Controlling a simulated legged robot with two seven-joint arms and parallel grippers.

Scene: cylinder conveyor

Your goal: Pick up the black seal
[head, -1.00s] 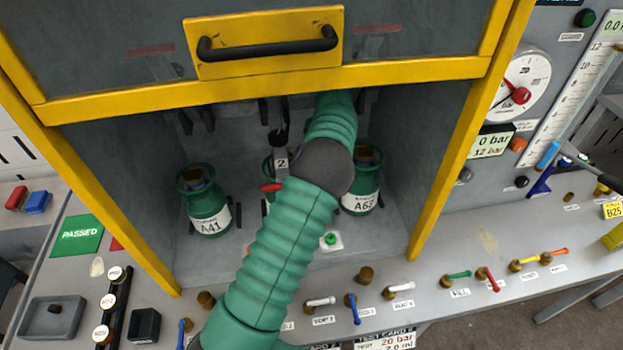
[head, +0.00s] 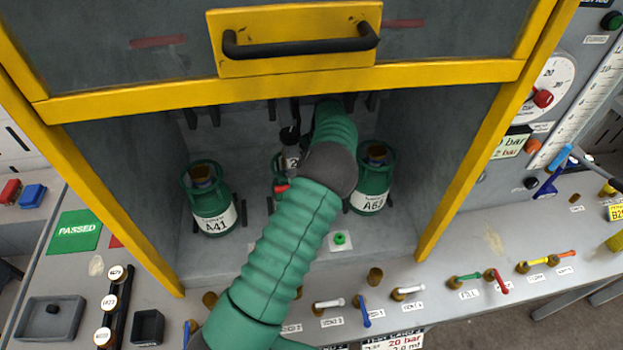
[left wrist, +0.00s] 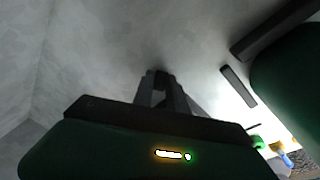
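My green left arm reaches across the head view into the yellow-framed cabinet (head: 461,180), and its gripper is hidden there behind the arm. In the left wrist view the left gripper (left wrist: 161,80) has two dark fingers close together against grey cabinet surfaces. It is unclear whether anything is between the tips. I cannot identify the black seal with certainty. A small dark piece (head: 52,309) lies in the grey tray (head: 37,329) at the lower left, too small to tell what it is. My right gripper is not in view.
Green cylinders A41 (head: 213,208) and A63 (head: 372,190) stand inside the cabinet. Another cylinder is mostly hidden behind my arm, below a black fitting (head: 289,136). The raised yellow door edge (head: 300,86) spans above. Coloured levers (head: 365,311) line the bench front.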

